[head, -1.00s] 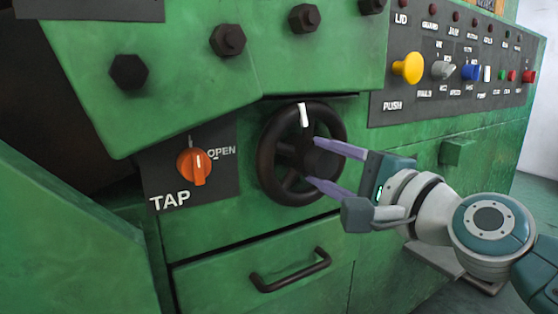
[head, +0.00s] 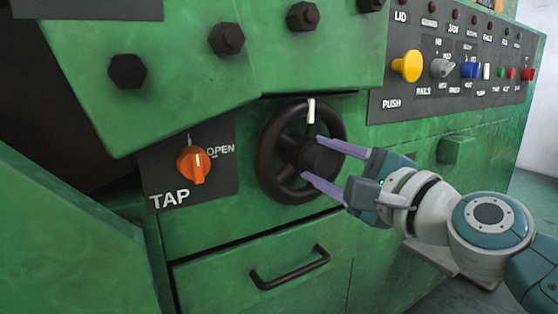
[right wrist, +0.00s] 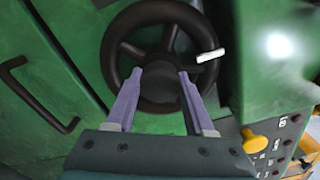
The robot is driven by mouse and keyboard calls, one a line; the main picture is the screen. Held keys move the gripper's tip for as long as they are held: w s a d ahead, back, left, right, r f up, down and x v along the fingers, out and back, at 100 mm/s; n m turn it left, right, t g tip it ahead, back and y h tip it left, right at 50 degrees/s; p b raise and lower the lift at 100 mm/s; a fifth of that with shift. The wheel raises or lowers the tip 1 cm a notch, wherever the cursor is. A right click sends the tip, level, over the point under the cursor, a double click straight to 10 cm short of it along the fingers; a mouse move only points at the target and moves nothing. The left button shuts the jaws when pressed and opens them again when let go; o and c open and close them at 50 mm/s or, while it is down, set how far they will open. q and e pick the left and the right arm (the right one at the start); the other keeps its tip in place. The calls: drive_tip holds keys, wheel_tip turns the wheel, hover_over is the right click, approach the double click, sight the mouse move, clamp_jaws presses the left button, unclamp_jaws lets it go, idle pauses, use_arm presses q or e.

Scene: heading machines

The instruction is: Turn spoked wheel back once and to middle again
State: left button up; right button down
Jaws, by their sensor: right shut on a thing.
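The black spoked wheel (head: 267,160) is on the green machine's front, under an overhanging green panel. A white mark (head: 311,111) sits at its top, slightly right of centre. My right gripper (head: 311,158) comes in from the right, its two purple fingers on either side of the wheel's hub (head: 319,160), shut on it. In the right wrist view the fingers (right wrist: 160,74) lie left and right of the dark hub, and the white mark (right wrist: 211,55) shows at the rim's right. My left gripper is not in view.
An orange tap knob (head: 194,164) is left of the wheel. A drawer handle (head: 290,269) is below. A control panel with a yellow push button (head: 407,66) and several other controls is at the upper right. Dark bolts line the overhang above.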

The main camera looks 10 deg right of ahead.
drive_tip(key=shift+c, duration=1.3)
unclamp_jaws()
drive_tip(key=shift+s, duration=0.1)
drive_tip(key=shift+s+d, duration=0.15)
drive_tip(key=shift+s, duration=0.15)
drive_tip(key=v, duration=0.9)
drive_tip(key=shift+p, duration=0.4)
